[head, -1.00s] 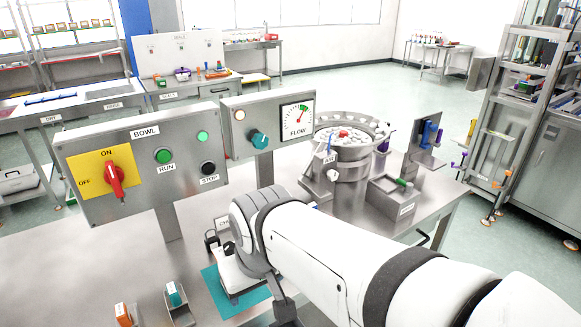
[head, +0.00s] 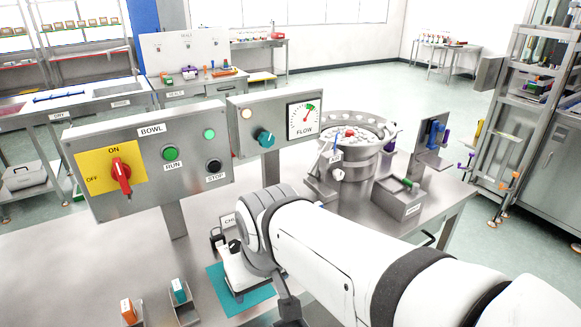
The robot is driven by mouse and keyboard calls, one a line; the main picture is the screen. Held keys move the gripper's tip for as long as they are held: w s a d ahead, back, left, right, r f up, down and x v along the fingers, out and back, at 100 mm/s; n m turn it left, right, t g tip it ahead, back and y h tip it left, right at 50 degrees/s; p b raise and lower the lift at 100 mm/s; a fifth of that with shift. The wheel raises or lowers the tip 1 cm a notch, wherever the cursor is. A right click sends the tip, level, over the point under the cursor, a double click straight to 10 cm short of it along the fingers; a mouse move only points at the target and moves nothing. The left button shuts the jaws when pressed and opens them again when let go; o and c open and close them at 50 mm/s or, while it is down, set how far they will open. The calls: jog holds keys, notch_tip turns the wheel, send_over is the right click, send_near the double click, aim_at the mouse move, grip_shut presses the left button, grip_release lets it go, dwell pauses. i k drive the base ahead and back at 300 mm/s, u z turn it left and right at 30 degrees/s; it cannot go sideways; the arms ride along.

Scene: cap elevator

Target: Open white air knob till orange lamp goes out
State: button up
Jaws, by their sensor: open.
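The control panel (head: 246,130) marked FLOW carries a small round lamp (head: 246,114) that looks pale cream-orange and lit. Below it is a teal knob (head: 265,138), and to its right a gauge (head: 305,119) with its needle tilted up and right. A small white round part (head: 326,175), perhaps the white air knob, shows low on the front left of the metal bowl feeder (head: 352,168); its setting is too small to tell. My white arm reaches in from the lower right and ends left of the feeder.
The BOWL panel (head: 150,160) with red switch and RUN and STOP buttons stands at left. A teal mat (head: 215,275) and small open holders (head: 184,300) lie in front. A grey box (head: 398,198) sits right of the feeder. Bare table lies at the lower left.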

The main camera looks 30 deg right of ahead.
aim_at(339, 174)
jog(key=u, duration=1.05)
jog(key=k, duration=1.25)
jog(key=z, duration=1.5)
jog(key=i, duration=1)
jog(key=z, duration=0.05)
